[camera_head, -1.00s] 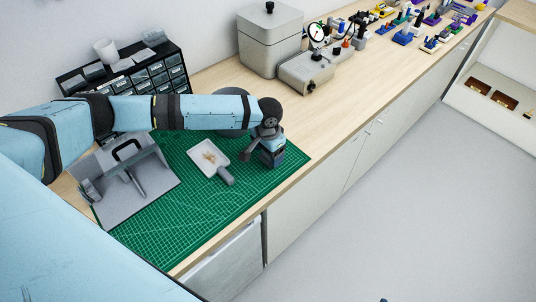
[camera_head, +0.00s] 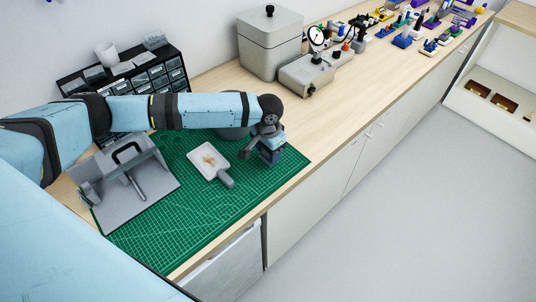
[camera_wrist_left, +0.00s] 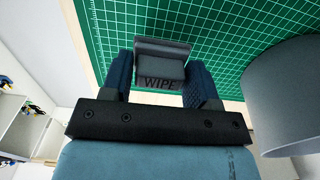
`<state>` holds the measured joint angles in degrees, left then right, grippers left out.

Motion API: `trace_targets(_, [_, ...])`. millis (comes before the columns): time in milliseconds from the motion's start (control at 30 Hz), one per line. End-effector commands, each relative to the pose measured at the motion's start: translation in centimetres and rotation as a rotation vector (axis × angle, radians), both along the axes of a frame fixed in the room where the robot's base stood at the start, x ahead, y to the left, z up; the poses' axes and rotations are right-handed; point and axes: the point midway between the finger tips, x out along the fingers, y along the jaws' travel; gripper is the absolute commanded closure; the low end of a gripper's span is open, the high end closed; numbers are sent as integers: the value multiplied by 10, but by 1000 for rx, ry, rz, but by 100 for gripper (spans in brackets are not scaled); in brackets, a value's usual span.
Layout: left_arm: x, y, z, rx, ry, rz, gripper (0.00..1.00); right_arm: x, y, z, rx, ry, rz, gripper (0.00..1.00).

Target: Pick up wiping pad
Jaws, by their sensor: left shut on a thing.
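The wiping pad (camera_wrist_left: 160,66) is a grey block marked "WIPE" in the left wrist view. It sits between the two blue fingers of my left gripper (camera_wrist_left: 161,82), which is shut on it. In the head view my left gripper (camera_head: 262,150) is low over the right end of the green cutting mat (camera_head: 200,225), and the pad (camera_head: 270,157) is mostly hidden by the gripper. I cannot tell whether the pad touches the mat. My right gripper is not in view.
A small white dustpan (camera_head: 211,163) with crumbs lies left of the gripper. A grey stand (camera_head: 155,192) is at the mat's left. A round grey container (camera_wrist_left: 290,95) is close beside my gripper. Drawers (camera_head: 160,75) and a grey canister (camera_head: 269,45) stand behind.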

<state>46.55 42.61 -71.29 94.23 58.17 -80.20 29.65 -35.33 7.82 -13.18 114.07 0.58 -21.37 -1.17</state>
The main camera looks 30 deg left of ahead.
Motion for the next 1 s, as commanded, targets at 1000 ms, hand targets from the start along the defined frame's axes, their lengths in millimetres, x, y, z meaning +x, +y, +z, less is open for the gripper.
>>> trace_targets(1000, [0, 0, 178, 0, 0, 0, 70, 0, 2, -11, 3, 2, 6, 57])
